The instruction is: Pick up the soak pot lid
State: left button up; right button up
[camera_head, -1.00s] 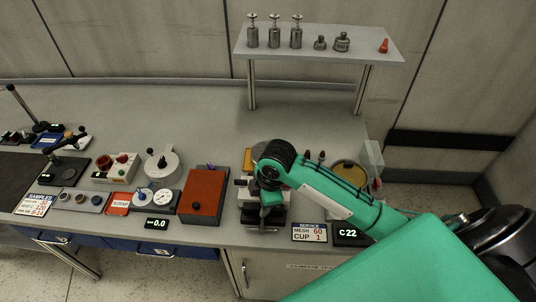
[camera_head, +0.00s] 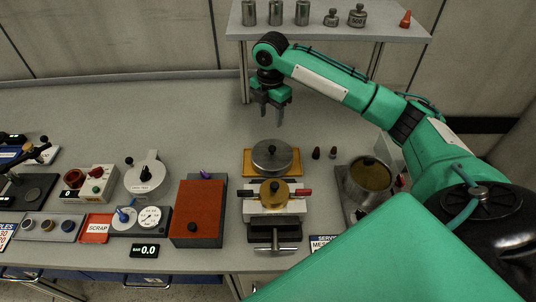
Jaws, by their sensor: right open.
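A round grey metal piece with a dark knob (camera_head: 271,157), which looks like a lid, sits on a yellow mat at the middle of the bench. An open-looking pot (camera_head: 370,181) with a brownish round surface stands to its right; a small dark spot near its middle is too small to make out. My right gripper (camera_head: 271,115) is open and empty, pointing down. It hangs behind and above the grey piece, apart from it. My left gripper is out of view.
A clamp device with a brass disc (camera_head: 274,191) stands in front of the yellow mat (camera_head: 248,164). A red-topped box (camera_head: 199,206) is to its left. Small dark pegs (camera_head: 317,153) stand right of the mat. The shelf (camera_head: 345,31) holds weights. The back bench is clear.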

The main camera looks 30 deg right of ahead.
jog(key=p, duration=0.1)
send_over(272, 147)
jog(key=f, duration=0.5)
jog(key=shift+a, duration=0.25)
notch_tip(272, 147, down, 3)
jog(key=shift+f+p, duration=0.1)
jog(key=shift+p, duration=0.4)
jog(key=f, duration=0.1)
jog(key=f+p, duration=0.1)
jog(key=f, duration=0.1)
jog(key=shift+d+f+p, duration=0.25)
jog(key=shift+f+p, duration=0.05)
jog(key=shift+f, duration=0.3)
jog(key=shift+s+f, duration=0.1)
jog(key=shift+f, duration=0.05)
jog(key=c, duration=1)
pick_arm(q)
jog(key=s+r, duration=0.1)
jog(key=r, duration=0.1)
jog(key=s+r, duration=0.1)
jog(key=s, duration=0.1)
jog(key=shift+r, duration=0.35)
pick_arm(e)
grip_shut()
